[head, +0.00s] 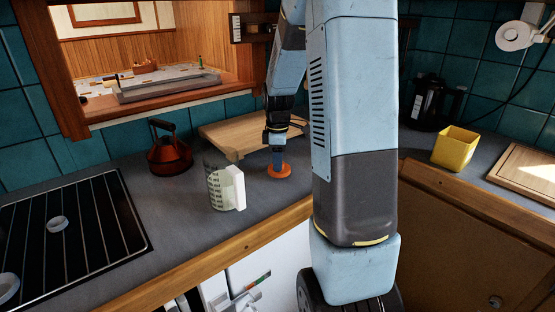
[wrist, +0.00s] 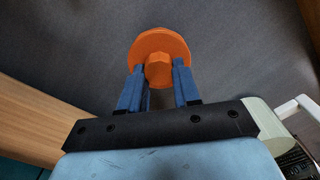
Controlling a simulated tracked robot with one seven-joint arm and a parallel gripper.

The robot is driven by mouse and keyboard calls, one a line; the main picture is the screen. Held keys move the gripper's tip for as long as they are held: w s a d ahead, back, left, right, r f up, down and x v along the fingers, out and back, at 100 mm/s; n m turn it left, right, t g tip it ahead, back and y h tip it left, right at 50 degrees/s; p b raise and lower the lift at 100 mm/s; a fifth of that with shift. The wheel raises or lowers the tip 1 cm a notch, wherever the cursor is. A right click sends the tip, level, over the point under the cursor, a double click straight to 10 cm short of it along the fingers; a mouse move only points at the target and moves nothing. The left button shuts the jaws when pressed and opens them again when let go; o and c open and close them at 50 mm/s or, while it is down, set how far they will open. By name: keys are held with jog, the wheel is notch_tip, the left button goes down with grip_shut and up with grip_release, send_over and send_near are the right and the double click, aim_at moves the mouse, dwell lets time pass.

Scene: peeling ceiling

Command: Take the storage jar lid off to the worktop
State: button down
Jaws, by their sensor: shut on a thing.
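The orange round lid (head: 279,171) is at or just above the grey worktop (head: 262,210), in front of a wooden board; I cannot tell whether it touches. In the wrist view the lid (wrist: 160,40) is a flat disc with a faceted knob. My gripper (head: 278,158) points down over it. Its two blue fingers, clear in the wrist view (wrist: 160,74), are shut on the knob. I cannot identify an open storage jar for certain in either view.
A printed jug (head: 216,187) with a white handle stands close in front-left of the lid. A red-brown kettle (head: 170,150) and hob (head: 85,225) lie further left. The wooden board (head: 225,133) is behind. A yellow container (head: 454,149) stands right. Bare worktop surrounds the lid.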

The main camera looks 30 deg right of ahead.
jog(key=shift+f, duration=0.6)
jog(key=c, duration=0.7)
grip_release()
jog(key=shift+c, duration=0.2)
notch_tip(320, 180, up, 19)
jog(key=shift+f, duration=0.2)
dwell(0.5)
jog(key=s+a+r+m+t, duration=0.1)
jog(key=s+a+m, duration=0.5)
jog(key=s, duration=0.6)
jog(key=s+a+r+m+t, duration=0.1)
jog(key=s+a+m+t, duration=0.3)
jog(key=s, duration=0.8)
jog(key=shift+a+m+t, duration=0.3)
jog(key=shift+a+m, duration=0.8)
jog(key=shift+a, duration=0.05)
